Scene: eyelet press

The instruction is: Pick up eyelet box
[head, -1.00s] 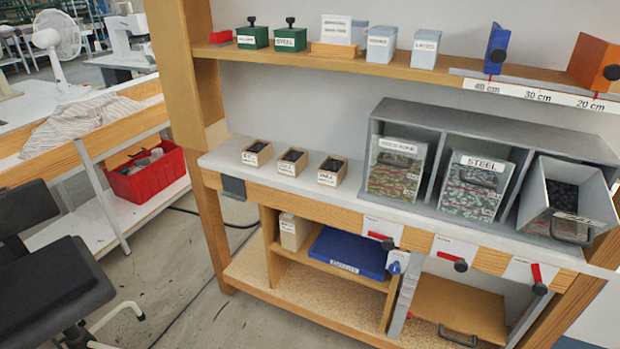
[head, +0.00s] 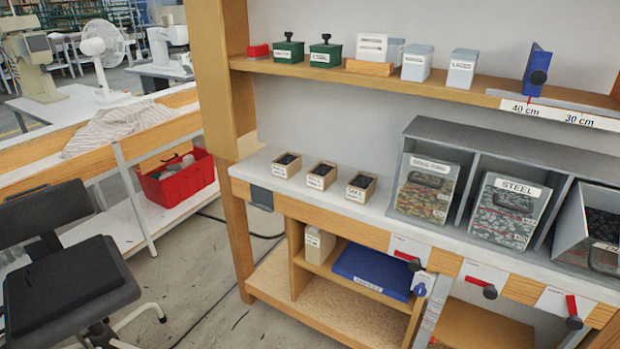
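Three small open boxes hold dark contents on the white worktop: a left one (head: 287,165), a middle one (head: 321,176) and a right one (head: 361,187). Their labels are too small to read with certainty. A flat blue box (head: 372,270) with a white label lies on the lower shelf, and a small beige box (head: 319,245) stands to its left. I cannot tell for sure from the labels which one is the eyelet box. Neither of my grippers is in view.
A grey rack (head: 480,140) with bins fills the worktop's right. Green boxes (head: 288,52) and pale boxes stand on the upper shelf (head: 440,85). A black chair (head: 70,280) is at left, and a red crate (head: 178,180) sits under the side table.

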